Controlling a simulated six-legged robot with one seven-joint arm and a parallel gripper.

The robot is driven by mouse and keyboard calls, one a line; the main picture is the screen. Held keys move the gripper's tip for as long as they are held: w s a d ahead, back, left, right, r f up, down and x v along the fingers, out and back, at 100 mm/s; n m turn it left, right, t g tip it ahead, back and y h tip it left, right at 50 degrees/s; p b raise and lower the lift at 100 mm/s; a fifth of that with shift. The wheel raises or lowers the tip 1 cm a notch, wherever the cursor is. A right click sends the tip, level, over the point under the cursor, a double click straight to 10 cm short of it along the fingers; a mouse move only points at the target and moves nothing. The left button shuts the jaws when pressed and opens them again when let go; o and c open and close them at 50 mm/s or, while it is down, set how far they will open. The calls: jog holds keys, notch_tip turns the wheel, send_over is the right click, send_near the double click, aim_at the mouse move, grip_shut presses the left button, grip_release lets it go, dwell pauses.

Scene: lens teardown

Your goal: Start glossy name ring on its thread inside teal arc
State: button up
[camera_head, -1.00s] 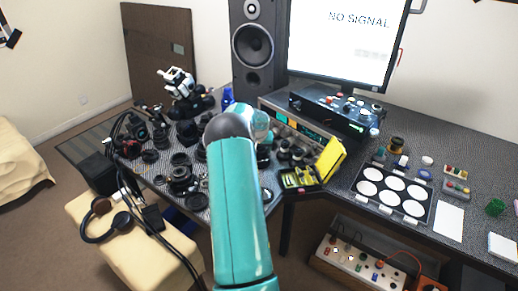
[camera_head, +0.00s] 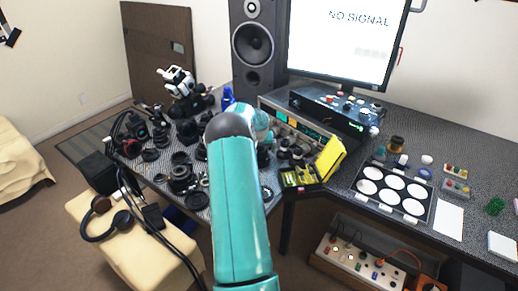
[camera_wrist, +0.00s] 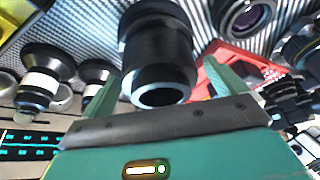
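In the wrist view my gripper (camera_wrist: 161,84) has its two teal fingers apart. A black lens barrel (camera_wrist: 160,50) stands out between and beyond them, its pale round end towards the palm. Narrow gaps seem to show between barrel and fingers, so I see no clear grip on it. In the head view my teal arm hides the gripper, which is over the bench's cluttered left part. I cannot pick out the glossy name ring or the teal arc for certain in either view.
Several dark lens parts (camera_head: 181,173) crowd the bench around my arm. A yellow case (camera_head: 330,158) and an instrument box (camera_head: 292,127) are to its right. In the wrist view a red part (camera_wrist: 232,66) lies behind the right finger, and black-and-white cylinders (camera_wrist: 41,82) stand left.

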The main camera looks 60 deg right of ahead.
jog(key=v, duration=1.4)
jog(key=shift+d, duration=0.1)
jog(key=w+a+r+n+t+y, duration=0.15)
jog(key=w+a+r, duration=0.3)
jog(key=a, duration=0.65)
jog(key=w+a+r+n, duration=0.25)
jog(key=a+r, duration=0.35)
jog(key=a, duration=0.4)
jog(key=w+a+r+n+t+y, duration=0.1)
jog(key=w+a+r, duration=0.4)
jog(key=a, duration=0.6)
jog(key=s+a+r+n+y, duration=0.1)
jog(key=s+a+r+n, duration=0.1)
jog(key=a, duration=0.7)
jog(key=s+a+r+n, duration=0.1)
jog(key=s+a+n, duration=0.15)
jog(key=a, duration=0.75)
jog(key=s+a+f+n+t, duration=0.1)
jog(key=s+a+f+n, duration=0.1)
jog(key=s+a, duration=0.9)
jog(key=shift+a+n+y, duration=0.35)
jog(key=shift+a+n, duration=0.4)
jog(key=shift+a, duration=0.15)
